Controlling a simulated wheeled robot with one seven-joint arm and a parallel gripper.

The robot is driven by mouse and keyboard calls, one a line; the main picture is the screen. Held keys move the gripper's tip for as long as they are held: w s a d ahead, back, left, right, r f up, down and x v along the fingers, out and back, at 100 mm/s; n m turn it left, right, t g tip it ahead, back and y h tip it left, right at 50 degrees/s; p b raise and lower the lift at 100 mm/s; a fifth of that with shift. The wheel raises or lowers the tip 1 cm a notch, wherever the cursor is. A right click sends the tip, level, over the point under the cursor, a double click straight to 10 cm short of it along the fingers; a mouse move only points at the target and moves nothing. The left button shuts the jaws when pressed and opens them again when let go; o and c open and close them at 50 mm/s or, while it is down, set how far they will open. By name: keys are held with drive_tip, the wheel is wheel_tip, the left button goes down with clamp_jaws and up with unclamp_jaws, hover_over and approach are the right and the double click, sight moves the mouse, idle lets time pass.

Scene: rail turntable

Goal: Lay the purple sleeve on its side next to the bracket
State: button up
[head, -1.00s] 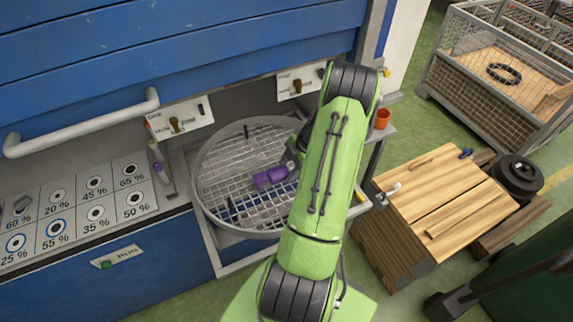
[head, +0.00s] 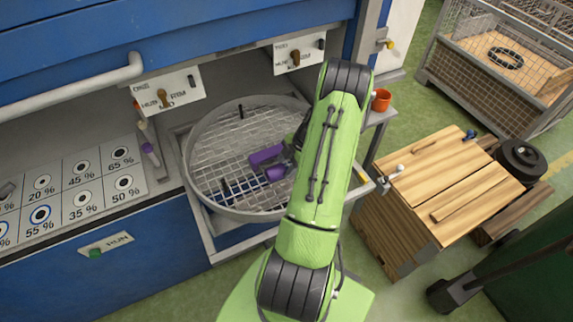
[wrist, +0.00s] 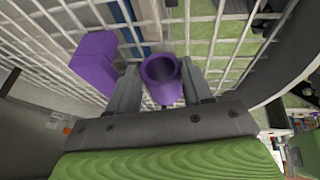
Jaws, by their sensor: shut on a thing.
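The purple sleeve (wrist: 161,78) is a hollow tube. In the wrist view it sits between the two fingers of my gripper (wrist: 160,88), its open end turned toward the camera. My gripper is shut on it. The purple bracket (wrist: 95,62) is a blocky piece just left of my left finger, apart from the sleeve. In the head view the bracket (head: 265,156) lies on the round mesh, with the sleeve (head: 275,173) a little below it. My arm partly hides my gripper there. I cannot tell whether the sleeve touches the mesh.
The round mesh tray (head: 199,129) has a raised grey rim and stands in a bay of the blue cabinet. Dark upright pegs stand at its edge. An orange cup (head: 381,100) stands right of my arm. A wooden crate (head: 430,190) is further right. The mesh's left part is clear.

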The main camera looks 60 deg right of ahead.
drive_tip(key=shift+f+b, duration=0.3)
drive_tip(key=shift+b, duration=0.1)
drive_tip(key=o, duration=1.4)
drive_tip(key=v, duration=1.5)
drive_tip(key=shift+r, duration=0.4)
